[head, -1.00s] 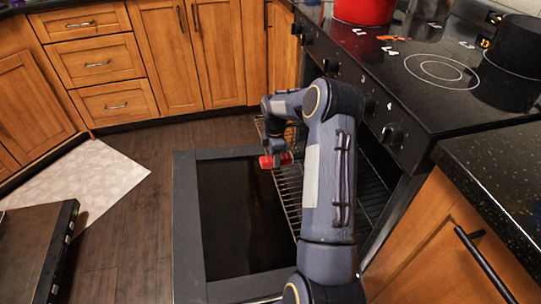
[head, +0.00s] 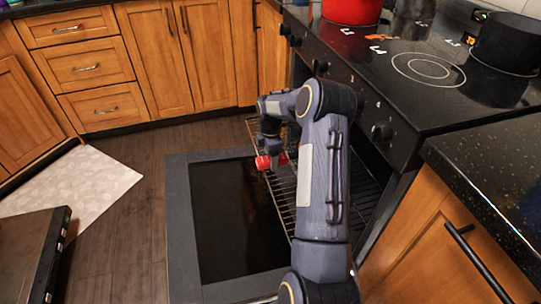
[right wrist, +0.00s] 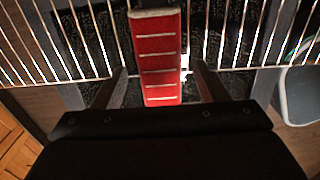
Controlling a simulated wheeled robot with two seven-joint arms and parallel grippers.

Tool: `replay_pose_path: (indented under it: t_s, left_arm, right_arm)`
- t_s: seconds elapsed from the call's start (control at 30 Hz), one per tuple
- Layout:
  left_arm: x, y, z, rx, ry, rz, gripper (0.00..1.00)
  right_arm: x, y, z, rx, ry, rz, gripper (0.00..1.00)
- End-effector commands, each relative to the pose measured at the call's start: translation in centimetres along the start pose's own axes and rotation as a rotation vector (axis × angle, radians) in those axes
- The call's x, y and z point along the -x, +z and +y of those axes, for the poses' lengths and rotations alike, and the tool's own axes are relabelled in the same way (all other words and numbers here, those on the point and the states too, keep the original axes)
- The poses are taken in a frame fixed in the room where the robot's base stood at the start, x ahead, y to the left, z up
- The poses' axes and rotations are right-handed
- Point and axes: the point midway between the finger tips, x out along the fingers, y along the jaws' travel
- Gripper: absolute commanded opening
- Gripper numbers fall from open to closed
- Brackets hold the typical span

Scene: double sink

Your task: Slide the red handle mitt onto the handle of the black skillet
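The red mitt (head: 263,162) is at the left edge of the oven rack. It shows as a long red strip with pale cross lines in the right wrist view (right wrist: 160,58). My right gripper (head: 271,160) is over it and hides its middle in the head view. In the right wrist view its two fingers (right wrist: 159,68) stand on either side of the mitt, with a gap showing on each side. A deep black pan (head: 506,42) sits on the cooktop at the right; no handle shows, and I cannot tell if it is the skillet. My left gripper is out of view.
The oven door (head: 182,225) is open and flat, below the pulled-out wire rack (head: 283,195). An open dark appliance door (head: 30,250) is at lower left. Floor is clear between.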

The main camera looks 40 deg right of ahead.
Motion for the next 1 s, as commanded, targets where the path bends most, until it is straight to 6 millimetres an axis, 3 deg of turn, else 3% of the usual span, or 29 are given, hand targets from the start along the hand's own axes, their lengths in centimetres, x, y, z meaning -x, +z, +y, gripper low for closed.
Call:
replay_pose_path:
  t_s: [0.27, 0.7, 1.0]
  left_arm:
    - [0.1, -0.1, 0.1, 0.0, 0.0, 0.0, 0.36]
    - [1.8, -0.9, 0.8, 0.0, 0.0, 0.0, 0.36]
    - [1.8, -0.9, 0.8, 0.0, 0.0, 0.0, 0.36]
  right_arm:
    - [0.5, 0.0, 0.0, 0.0, 0.001, 0.0, 0.67]
    - [7.1, 0.0, 0.1, 0.0, 0.002, 0.0, 0.67]
    - [7.8, 0.0, 0.0, 0.001, 0.0, 0.0, 0.67]
